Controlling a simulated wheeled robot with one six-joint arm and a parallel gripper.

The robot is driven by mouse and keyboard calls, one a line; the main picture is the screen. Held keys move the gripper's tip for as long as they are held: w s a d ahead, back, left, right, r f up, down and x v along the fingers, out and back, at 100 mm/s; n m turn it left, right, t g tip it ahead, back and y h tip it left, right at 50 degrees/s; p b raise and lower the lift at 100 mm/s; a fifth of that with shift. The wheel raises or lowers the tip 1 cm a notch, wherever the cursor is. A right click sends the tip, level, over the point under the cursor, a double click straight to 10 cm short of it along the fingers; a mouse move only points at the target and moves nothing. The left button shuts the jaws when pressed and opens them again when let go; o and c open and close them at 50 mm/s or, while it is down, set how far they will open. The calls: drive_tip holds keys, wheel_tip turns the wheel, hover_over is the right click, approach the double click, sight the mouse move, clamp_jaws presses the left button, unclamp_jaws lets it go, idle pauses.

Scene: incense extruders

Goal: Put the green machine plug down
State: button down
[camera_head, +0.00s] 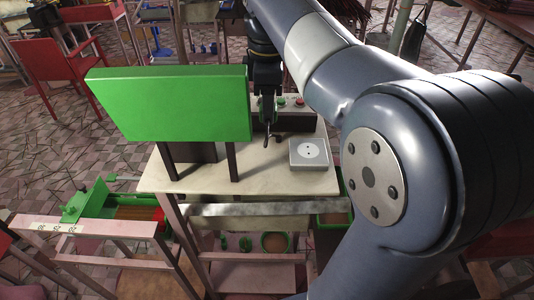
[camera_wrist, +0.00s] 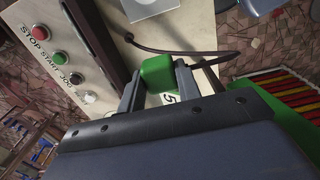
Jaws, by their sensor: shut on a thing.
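The green plug (camera_wrist: 157,73) sits between the two fingers of my gripper (camera_wrist: 159,70) in the wrist view, with a dark cable (camera_wrist: 205,52) running from it. My gripper is shut on the plug. In the head view my gripper (camera_head: 266,108) hangs over the back of the pale tabletop (camera_head: 262,177), beside the green panel, and the plug is too small to make out clearly. A grey-white socket box (camera_head: 309,152) stands on the tabletop to the right of the gripper; part of it shows at the top of the wrist view (camera_wrist: 150,7).
A large green panel (camera_head: 170,103) on dark posts stands on the left of the tabletop. A control box with red and green buttons (camera_head: 290,103) is at the back. A green tray of coloured sticks (camera_wrist: 285,90) lies at the right of the wrist view. The tabletop's front is clear.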

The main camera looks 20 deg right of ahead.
approach(268, 156)
wheel_tip(268, 156, down, 5)
drive_tip(key=shift+f, duration=0.2)
drive_tip(key=shift+b, duration=0.3)
drive_tip(key=shift+f, duration=0.6)
drive_tip(key=c, duration=1)
unclamp_jaws()
drive_tip(key=shift+r, duration=0.15)
wheel_tip(268, 156, up, 13)
drive_tip(key=shift+p, duration=0.6)
